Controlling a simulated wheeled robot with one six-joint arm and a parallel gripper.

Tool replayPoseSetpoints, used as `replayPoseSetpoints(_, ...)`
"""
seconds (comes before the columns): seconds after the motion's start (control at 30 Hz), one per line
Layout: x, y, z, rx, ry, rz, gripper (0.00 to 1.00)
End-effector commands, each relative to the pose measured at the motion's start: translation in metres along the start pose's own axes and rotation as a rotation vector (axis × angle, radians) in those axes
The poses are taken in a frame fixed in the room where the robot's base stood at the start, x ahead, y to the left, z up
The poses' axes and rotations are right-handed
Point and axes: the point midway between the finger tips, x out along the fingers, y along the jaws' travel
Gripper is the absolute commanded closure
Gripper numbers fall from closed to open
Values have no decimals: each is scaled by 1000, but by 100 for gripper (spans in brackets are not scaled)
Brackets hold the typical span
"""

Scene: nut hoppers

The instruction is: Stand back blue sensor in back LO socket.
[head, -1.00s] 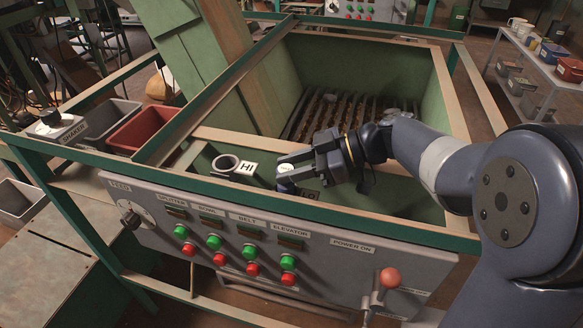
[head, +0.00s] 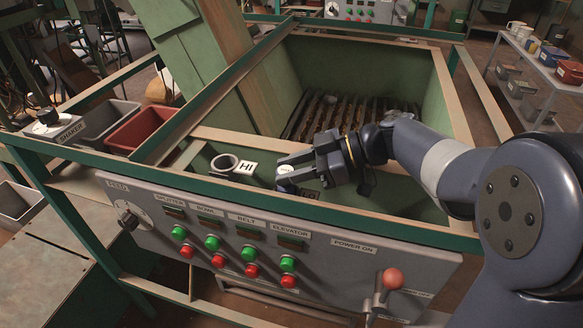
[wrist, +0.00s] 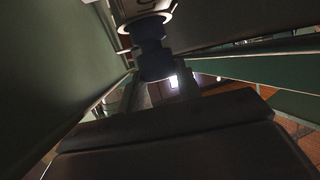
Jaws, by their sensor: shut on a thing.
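My gripper (head: 292,170) is shut on the blue sensor (head: 286,186), behind the top rail of the control panel. The sensor has a pale top between the fingers and a dark blue body below. It also shows in the wrist view (wrist: 151,32), roughly upright, with a pale ring (wrist: 146,17) around or against one end; I cannot tell whether it is seated. The LO label (head: 310,195) is just right of the sensor, partly hidden by my gripper and the rail. The LO socket is hidden in the head view.
The HI socket (head: 224,162) is an empty grey ring beside its HI label (head: 247,168), left of my gripper. A green rail (head: 200,176) runs in front. The green hopper (head: 360,60) with slats lies behind. Grey and red bins (head: 140,130) stand at left.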

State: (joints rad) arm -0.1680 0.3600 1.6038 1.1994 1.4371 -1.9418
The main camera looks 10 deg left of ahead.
Motion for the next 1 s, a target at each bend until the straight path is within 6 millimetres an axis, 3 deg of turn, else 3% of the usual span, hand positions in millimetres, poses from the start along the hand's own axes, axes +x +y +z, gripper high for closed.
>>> replayPoseSetpoints(0.27,2,0,5,-1,0,0,92)
replayPoseSetpoints(0.3,2,0,4,-1,0,0,64)
replayPoseSetpoints(0.37,2,0,3,-1,0,0,59)
replayPoseSetpoints(0.67,-1,0,4,0,0,1,58)
replayPoseSetpoints(1.0,-28,0,4,-1,0,3,58)
